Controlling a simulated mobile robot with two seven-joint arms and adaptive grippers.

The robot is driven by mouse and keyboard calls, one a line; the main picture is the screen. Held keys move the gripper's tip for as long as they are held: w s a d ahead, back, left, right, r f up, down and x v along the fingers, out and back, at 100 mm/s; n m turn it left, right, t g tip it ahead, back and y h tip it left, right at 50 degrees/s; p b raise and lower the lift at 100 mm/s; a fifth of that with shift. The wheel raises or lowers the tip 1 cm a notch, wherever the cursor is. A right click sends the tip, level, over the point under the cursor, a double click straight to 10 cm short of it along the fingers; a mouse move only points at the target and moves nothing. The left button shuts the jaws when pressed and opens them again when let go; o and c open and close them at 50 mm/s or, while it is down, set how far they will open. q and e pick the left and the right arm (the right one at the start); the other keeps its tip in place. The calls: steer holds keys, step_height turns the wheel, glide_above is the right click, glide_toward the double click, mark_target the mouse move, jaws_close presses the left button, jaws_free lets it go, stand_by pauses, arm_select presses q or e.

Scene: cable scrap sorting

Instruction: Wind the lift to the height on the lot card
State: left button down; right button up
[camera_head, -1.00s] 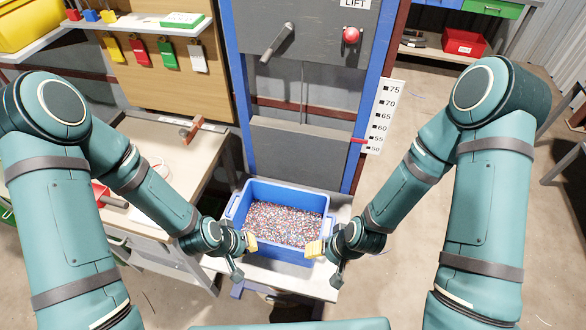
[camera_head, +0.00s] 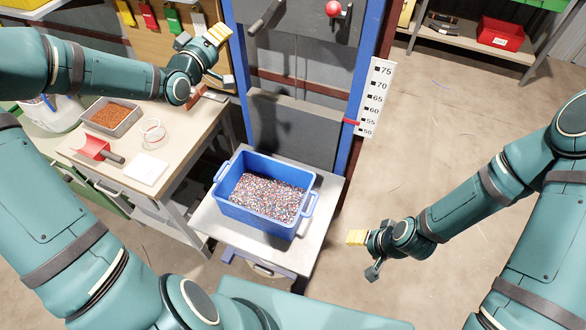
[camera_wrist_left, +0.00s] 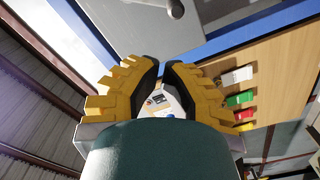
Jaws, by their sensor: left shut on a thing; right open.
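The lift's grey panel (camera_head: 300,30) carries a crank handle (camera_head: 266,17) and a red knob (camera_head: 333,9). The height scale (camera_head: 374,95) runs from 50 to 75, and its red pointer (camera_head: 351,122) is close to the 55 mark. My left gripper (camera_head: 217,35) is raised left of the crank, apart from it. My right gripper (camera_head: 356,237) is open, over the floor. No lot card is readable.
A blue bin (camera_head: 225,208) of mixed granules stands on a pale table (camera_head: 285,255) before the lift. The left bench (camera_head: 185,125) holds a tray (camera_head: 100,128), a red scoop (camera_head: 90,148) and a clear dish (camera_head: 152,132). Open floor lies right.

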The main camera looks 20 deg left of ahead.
arm_select(q)
steer(key=w, duration=0.1)
steer(key=b, duration=0.1)
glide_toward(263, 17)
steer(key=shift+w+a+r, duration=0.45)
steer(key=shift+w+a, duration=0.2)
steer(key=shift+w, duration=0.2)
steer(key=shift+w+a+r, duration=0.45)
steer(key=shift+w+a, duration=0.2)
steer(key=shift+w, duration=0.2)
stand_by(0.3)
